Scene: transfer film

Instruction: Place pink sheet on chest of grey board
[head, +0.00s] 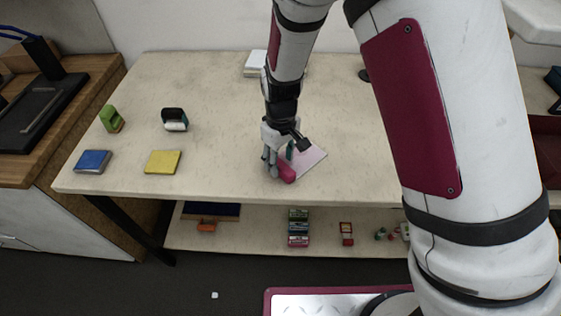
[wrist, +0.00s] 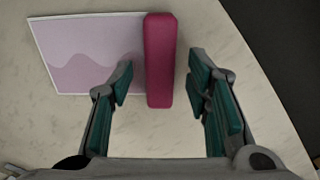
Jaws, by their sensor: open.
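A pale pink-lilac sheet with a wavy pattern (head: 312,158) lies flat on the table. It also shows in the wrist view (wrist: 75,50), upper left. A magenta block (head: 287,174) sits along the sheet's edge; it also shows in the wrist view (wrist: 160,50). My gripper (head: 286,158) points down over the block. In the wrist view my gripper (wrist: 161,84) is open, with one finger on each side of the block and gaps to both. I cannot make out a chest of grey board with certainty.
A whitish flat item (head: 255,63) lies at the table's back. A blue block (head: 93,161), yellow block (head: 163,161), green item (head: 111,118) and dark rounded item (head: 175,119) stand on the left. The table (head: 220,95) has bare room between.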

